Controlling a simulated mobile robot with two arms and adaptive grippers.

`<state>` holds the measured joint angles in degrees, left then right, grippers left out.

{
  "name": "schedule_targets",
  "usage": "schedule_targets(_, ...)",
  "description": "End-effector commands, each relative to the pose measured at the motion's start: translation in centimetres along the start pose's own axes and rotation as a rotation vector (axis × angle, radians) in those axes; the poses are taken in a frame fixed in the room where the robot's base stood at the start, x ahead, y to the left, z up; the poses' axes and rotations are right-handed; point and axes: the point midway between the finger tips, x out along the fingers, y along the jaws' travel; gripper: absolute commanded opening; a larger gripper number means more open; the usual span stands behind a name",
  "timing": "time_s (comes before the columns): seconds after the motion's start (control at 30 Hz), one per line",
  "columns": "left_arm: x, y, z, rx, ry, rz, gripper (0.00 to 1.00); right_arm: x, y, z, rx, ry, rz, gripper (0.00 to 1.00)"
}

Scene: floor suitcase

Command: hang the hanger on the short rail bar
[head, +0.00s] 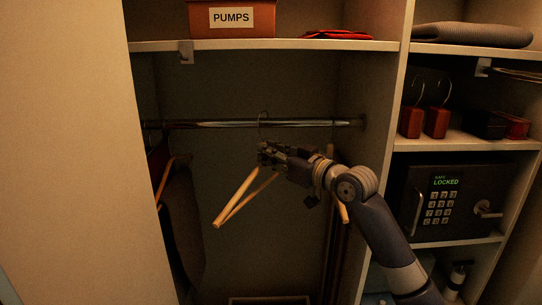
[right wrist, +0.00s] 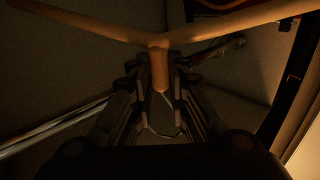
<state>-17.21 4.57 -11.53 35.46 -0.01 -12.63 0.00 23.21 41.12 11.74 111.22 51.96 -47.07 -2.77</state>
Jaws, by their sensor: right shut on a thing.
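My right gripper (head: 264,154) is shut on the neck of a wooden hanger (head: 237,200) inside the closet, just below the rail bar. The hanger's bar slopes down to the left below the gripper. Its thin metal hook (head: 262,115) rises above the gripper to the height of the chrome rail bar (head: 215,124). I cannot tell whether the hook is around the bar or only in front of it. In the right wrist view the hanger's wooden neck (right wrist: 159,70) sits between the two fingers, and the rail (right wrist: 50,131) shows at the lower left. My left gripper is not in view.
A shelf with a box marked PUMPS (head: 232,18) is above the rail. A dark garment on another hanger (head: 165,185) hangs at the left end. At the right, a divider separates shelves with a safe (head: 447,200) and cedar blocks with hooks (head: 423,122).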

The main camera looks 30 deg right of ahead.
Motion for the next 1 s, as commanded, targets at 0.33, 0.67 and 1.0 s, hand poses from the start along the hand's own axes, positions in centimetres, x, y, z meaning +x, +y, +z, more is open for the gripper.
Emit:
schedule_targets(0.33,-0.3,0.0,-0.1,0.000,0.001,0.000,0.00,2.1,1.9,0.0,0.001,0.002,0.000,0.00)
schedule_targets(0.67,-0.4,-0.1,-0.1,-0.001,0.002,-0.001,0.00,4.0,3.7,0.1,0.000,0.002,0.000,0.00)
schedule_targets(1.0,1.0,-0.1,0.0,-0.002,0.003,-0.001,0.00,5.2,4.7,1.8,0.001,0.003,0.000,0.00)
